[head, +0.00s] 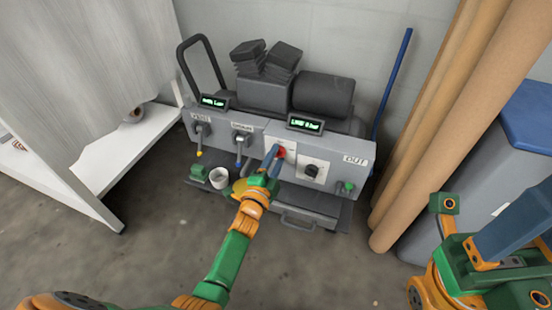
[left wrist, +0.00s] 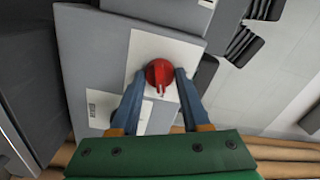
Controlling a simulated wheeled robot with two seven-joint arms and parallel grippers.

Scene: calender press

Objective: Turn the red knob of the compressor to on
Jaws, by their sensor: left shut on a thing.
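The compressor (head: 335,150) is a grey machine against the wall, with a sloped front panel. Its red knob (head: 281,151) sits on a white plate and is partly hidden by my left gripper in the head view. In the left wrist view the red knob (left wrist: 160,73) is round with a small pointer mark on its lower part. My left gripper (head: 272,156) has its two blue fingers on either side of the knob, shut on it; it also shows in the left wrist view (left wrist: 161,88).
A black dial (head: 311,171) and a green button (head: 347,187) sit right of the knob. Levers with yellow (head: 200,153) and blue ends are left. Brown rolls (head: 425,130) and a blue-lidded bin (head: 530,115) are right.

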